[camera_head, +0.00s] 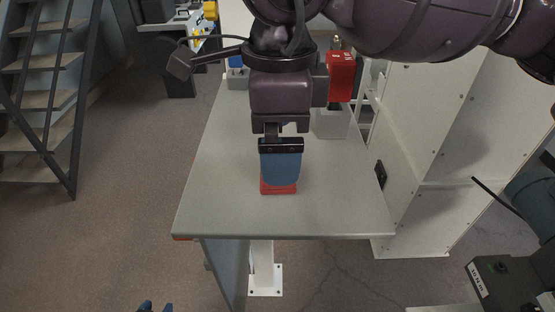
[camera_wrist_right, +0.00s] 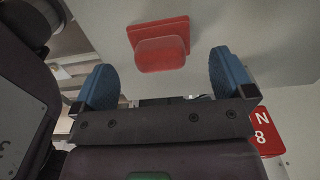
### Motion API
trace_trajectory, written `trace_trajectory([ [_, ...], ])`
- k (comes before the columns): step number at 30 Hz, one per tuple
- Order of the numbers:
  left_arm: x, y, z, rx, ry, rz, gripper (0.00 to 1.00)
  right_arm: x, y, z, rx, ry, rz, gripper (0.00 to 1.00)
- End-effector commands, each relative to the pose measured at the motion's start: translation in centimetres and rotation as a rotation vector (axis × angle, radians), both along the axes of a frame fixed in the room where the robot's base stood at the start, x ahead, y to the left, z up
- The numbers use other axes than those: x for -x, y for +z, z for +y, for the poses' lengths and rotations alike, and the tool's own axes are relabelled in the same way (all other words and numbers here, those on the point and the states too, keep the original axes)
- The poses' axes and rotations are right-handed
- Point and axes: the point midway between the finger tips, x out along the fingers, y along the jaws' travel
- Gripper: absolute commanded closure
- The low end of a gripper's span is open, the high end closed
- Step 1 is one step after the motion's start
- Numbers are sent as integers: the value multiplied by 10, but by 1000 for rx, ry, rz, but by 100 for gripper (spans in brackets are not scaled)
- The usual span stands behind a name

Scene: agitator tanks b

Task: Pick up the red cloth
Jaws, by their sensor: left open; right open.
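The red cloth (camera_head: 278,188) lies on the grey table near its front edge. Most of it is hidden in the head view behind my right gripper (camera_head: 281,168). In the right wrist view the cloth (camera_wrist_right: 161,48) shows as a folded red pad, ahead of and between the two blue fingers. The right gripper is open and empty, pointing down over the cloth. I cannot tell whether its fingers touch it. My left gripper (camera_head: 157,307) shows only as blue fingertips at the bottom edge of the head view, open, low and away from the table.
The grey table (camera_head: 215,205) is bare around the cloth. A red box (camera_head: 340,75) with white lettering stands over a light grey block (camera_head: 331,122) at the table's right rear. A white cabinet (camera_head: 430,130) borders the right side. Stairs (camera_head: 40,90) stand at the far left.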

Motion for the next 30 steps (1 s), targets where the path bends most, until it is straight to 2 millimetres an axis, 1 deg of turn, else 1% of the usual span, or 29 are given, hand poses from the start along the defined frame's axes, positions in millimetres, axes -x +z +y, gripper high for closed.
trace_trajectory([
  [3,-2,6,0,0,-1,-6,57,1,-17,1,2,1,3,0],
  [6,-4,7,0,-1,-1,-9,57,0,-30,1,1,0,3,0],
  [9,-5,7,-1,0,-2,-11,57,0,-38,1,2,0,2,0],
  [17,-5,7,0,0,-1,-11,57,0,-42,1,1,0,1,0],
  [18,-5,7,0,0,-1,-11,57,0,-41,1,1,0,1,2],
  [20,-5,7,0,0,-1,-11,57,0,-41,1,1,0,1,11],
  [27,-2,6,0,0,0,-7,57,0,-41,1,1,0,1,48],
  [28,-2,6,0,0,0,-6,57,0,-41,1,1,0,1,50],
  [30,-1,6,0,0,1,-4,57,0,-41,1,1,0,1,50],
])
